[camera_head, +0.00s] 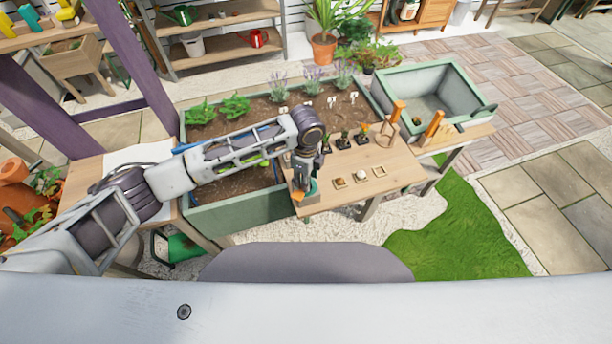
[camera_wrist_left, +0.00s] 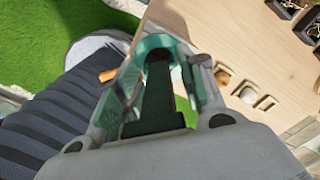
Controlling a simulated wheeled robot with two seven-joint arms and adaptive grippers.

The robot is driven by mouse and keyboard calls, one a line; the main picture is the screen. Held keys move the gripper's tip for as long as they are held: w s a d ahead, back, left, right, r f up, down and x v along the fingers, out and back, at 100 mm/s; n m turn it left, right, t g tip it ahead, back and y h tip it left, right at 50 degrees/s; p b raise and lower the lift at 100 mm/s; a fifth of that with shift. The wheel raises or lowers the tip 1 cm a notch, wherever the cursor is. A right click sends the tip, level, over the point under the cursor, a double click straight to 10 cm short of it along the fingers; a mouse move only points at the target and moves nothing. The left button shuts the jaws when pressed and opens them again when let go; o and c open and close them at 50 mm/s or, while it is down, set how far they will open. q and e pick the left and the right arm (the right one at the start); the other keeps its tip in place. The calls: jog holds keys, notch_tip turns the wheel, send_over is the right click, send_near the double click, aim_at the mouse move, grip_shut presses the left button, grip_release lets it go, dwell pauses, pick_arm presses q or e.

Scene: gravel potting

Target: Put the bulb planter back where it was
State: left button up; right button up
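The bulb planter (camera_head: 312,187), a green tool with an orange part, is at the front left edge of the wooden work board (camera_head: 335,202). In the left wrist view its green ring (camera_wrist_left: 160,42) shows at the fingertips, and an orange part (camera_wrist_left: 108,76) sticks out to the left. My left gripper (camera_head: 303,190) points down and its fingers lie on either side of the planter, seemingly gripping it. The fingers hide much of it. I cannot tell whether it touches the board. My right gripper is not in view.
Three small square pieces (camera_head: 361,177) and several potted sprouts (camera_head: 343,140) are on the board. The planting bed (camera_head: 235,213) lies left, a grey trough (camera_head: 440,87) behind right. The board's front middle is clear.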

pick_arm(q)
jog(key=shift+r, duration=0.2)
jog(key=shift+r+b, duration=0.4)
jog(key=shift+r, duration=5.55)
